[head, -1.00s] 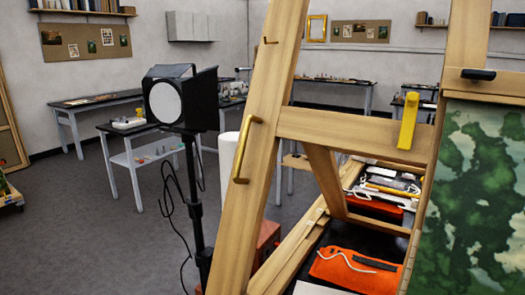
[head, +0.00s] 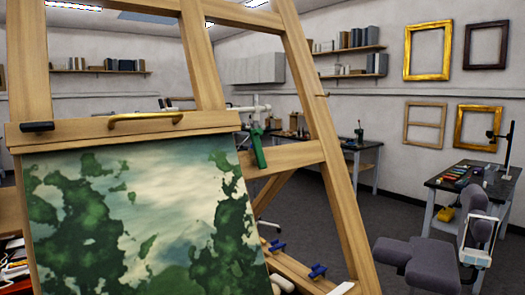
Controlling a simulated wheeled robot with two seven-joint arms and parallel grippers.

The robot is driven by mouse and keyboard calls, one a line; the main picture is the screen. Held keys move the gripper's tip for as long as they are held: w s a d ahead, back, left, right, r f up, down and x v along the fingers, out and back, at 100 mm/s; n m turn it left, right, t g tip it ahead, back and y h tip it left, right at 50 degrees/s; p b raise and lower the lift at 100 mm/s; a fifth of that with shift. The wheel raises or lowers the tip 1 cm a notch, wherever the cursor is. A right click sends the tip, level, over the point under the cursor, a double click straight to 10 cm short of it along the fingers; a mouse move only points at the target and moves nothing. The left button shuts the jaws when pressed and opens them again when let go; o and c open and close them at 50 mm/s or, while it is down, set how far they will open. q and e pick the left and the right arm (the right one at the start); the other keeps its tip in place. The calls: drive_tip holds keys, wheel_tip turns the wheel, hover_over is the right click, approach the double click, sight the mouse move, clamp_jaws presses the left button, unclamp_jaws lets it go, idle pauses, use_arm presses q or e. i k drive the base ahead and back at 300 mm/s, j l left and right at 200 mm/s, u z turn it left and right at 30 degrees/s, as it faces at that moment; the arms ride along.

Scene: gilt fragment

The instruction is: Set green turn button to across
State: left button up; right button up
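The green turn button (head: 258,150) is a small green bar on the wooden crossbar (head: 295,154) of the big easel, just right of the painting's upper right corner. It stands nearly upright, slightly tilted, with its top end above the crossbar's upper edge. It runs crosswise to the crossbar. Nothing touches it in view. The painting (head: 110,235), with green and pale patches, sits below the easel's upper rail (head: 80,134). Neither of my grippers shows in the head view.
A brass handle (head: 145,118) and a black piece (head: 37,127) stick out from the upper rail. The easel's right leg (head: 325,135) slants down right of the button. Blue knobs (head: 317,270) sit low on the easel. A grey padded shape (head: 430,262) stands at lower right.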

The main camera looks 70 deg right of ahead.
sight(260, 162)
drive_tip(key=z, duration=2.15)
